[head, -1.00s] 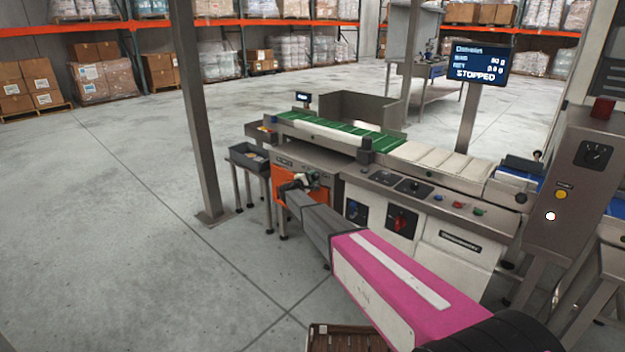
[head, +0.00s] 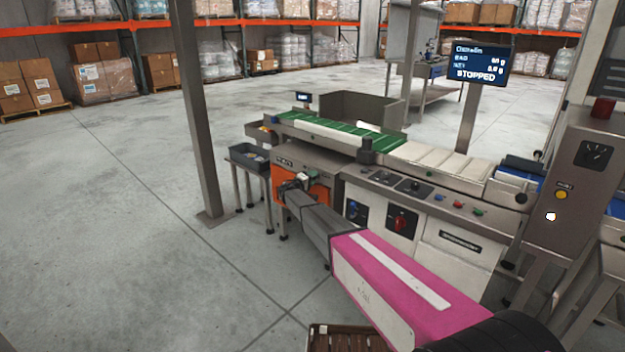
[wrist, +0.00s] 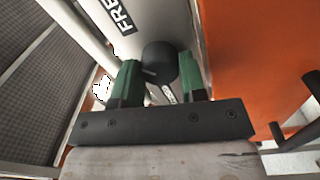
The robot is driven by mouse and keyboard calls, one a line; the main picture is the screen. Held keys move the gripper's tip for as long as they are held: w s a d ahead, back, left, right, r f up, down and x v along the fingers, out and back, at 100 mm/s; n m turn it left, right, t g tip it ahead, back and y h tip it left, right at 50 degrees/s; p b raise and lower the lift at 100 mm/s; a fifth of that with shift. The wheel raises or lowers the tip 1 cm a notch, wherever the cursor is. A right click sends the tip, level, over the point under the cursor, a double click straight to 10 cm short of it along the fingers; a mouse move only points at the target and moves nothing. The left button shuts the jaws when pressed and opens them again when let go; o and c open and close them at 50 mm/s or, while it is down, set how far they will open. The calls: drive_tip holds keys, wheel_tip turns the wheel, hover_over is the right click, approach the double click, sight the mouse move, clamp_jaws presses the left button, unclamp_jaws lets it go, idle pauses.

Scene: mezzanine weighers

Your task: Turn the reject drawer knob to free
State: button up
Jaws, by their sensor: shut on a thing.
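The black round reject drawer knob (wrist: 160,60) sits on a pale panel in the wrist view, with a faint light line at its lower left. A label starting "FRE" (wrist: 118,12) lies up and left of it. A second, partly hidden label (wrist: 168,94) lies just below it. My gripper (wrist: 157,78) has its green fingers on either side of the knob, shut on it. In the head view my gripper (head: 298,181) is at the orange drawer front (head: 318,191), and the knob is hidden there. Orange also fills the right of the wrist view (wrist: 260,55).
A grey bin (head: 250,157) on a stand is left of the machine. A steel post (head: 196,110) rises nearer the left. The control panel (head: 440,205) runs along the machine's front. Open floor (head: 100,220) lies to the left.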

idle(0.3)
drive_tip(key=o, duration=0.9)
drive_tip(key=shift+s, duration=0.1)
drive_tip(key=v, duration=1)
drive_tip(key=shift+s+a, duration=0.25)
drive_tip(key=s+d+f+m+g+y, duration=0.1)
drive_tip(key=s+d+m+g, duration=0.15)
drive_tip(key=s+d, duration=0.5)
drive_tip(key=s+d+f+m+g, duration=0.15)
drive_tip(key=s+d+g, duration=0.3)
drive_tip(key=d, duration=0.65)
drive_tip(key=s+d+f+m+g+y, duration=0.1)
drive_tip(key=s+d+f+g, duration=0.15)
drive_tip(key=s+d, duration=0.55)
drive_tip(key=s+d+m+g+y, duration=0.1)
drive_tip(key=s+d+y, duration=0.2)
drive_tip(key=s, duration=0.5)
drive_tip(key=s+d+r+m+g+y, duration=0.1)
drive_tip(key=s+d+g+y, duration=0.1)
drive_tip(key=s, duration=0.6)
drive_tip(key=s+d+m+g+y, duration=0.1)
drive_tip(key=s+d+y, duration=0.3)
drive_tip(key=s, duration=0.4)
drive_tip(key=shift+s+d+r+g, duration=0.1)
drive_tip(key=shift+s+r+g, duration=0.1)
drive_tip(key=shift+s+g, duration=0.3)
